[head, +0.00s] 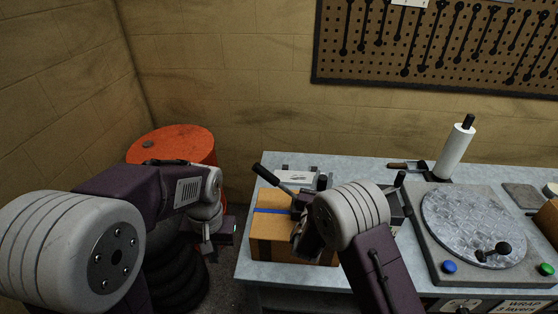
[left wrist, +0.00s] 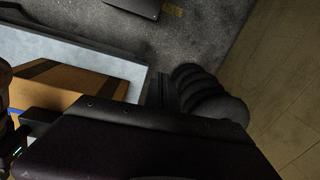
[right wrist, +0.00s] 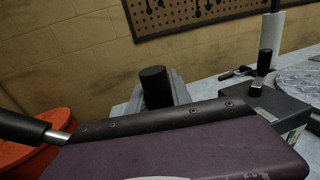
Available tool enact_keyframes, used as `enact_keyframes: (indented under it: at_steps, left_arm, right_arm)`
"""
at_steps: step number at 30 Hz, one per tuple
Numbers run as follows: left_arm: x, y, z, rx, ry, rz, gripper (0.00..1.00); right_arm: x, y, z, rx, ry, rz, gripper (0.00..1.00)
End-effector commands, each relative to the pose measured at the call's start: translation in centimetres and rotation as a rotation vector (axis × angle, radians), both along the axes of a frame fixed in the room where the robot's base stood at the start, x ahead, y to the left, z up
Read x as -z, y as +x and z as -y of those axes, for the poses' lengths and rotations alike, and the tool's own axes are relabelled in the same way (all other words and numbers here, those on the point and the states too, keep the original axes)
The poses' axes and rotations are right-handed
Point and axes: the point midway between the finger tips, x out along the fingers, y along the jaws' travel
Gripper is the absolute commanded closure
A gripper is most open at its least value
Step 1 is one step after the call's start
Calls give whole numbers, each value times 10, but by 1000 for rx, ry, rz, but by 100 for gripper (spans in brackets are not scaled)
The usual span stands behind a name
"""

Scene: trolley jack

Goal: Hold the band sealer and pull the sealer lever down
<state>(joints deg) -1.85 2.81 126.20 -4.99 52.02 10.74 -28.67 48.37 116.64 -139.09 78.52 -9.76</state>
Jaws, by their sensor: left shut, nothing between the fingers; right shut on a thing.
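The band sealer (head: 300,206) is at the cardboard box (head: 268,236), by the blue band (head: 272,211). Its lever (head: 268,175) has a black grip and slants up to the left; the grip also shows in the right wrist view (right wrist: 22,128). An upright black knob (right wrist: 155,88) stands beside it there. My right gripper (head: 306,236) is shut on the band sealer; my own wrist hides most of its fingers and the sealer body. My left gripper (head: 208,248) is shut and empty, left of the box and clear of the lever.
The grey bench (head: 248,262) carries a round turntable (head: 470,225) and a white roll (head: 455,150) at right. A dark device (right wrist: 275,105) stands right of the sealer.

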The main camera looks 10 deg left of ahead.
Motion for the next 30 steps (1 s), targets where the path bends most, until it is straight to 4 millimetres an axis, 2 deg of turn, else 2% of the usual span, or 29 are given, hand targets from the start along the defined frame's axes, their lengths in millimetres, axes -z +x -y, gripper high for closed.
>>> enact_keyframes:
  at_steps: [1, 3, 7, 10, 15, 18, 20, 21, 24, 27, 30]
  left_arm:
    - [-19, 21, -1, 1, 24, 17, 100]
    - [-47, 47, -2, 2, 64, 36, 100]
    - [-101, 92, 4, 3, 139, 89, 100]
    - [-142, 120, 17, 1, 184, 143, 100]
    - [-201, 156, 55, 11, 228, 259, 100]
    - [-223, 170, 86, 41, 226, 331, 100]
    - [-230, 179, 109, 74, 216, 377, 100]
    - [-230, 183, 127, 105, 205, 401, 100]
    - [-216, 183, 156, 166, 203, 385, 100]
    - [-212, 179, 168, 193, 202, 378, 100]
    - [-212, 179, 170, 198, 200, 380, 100]
  right_arm:
    - [-1, 0, 0, -1, 0, 2, 100]
    - [-1, 0, 0, -1, 0, 2, 100]
    - [-1, 0, 0, -1, 0, 2, 100]
    - [-1, 0, 0, -1, 0, 2, 100]
    - [-1, 0, 0, -1, 1, 2, 100]
    - [-1, 0, 0, -1, 1, 2, 100]
    - [-1, 0, 0, -1, 1, 2, 100]
    - [-1, 0, 0, -1, 1, 2, 100]
    - [-1, 0, 0, -1, 1, 2, 100]
    - [-1, 0, 0, 0, 1, 2, 100]
    - [-1, 0, 0, 0, 1, 2, 100]
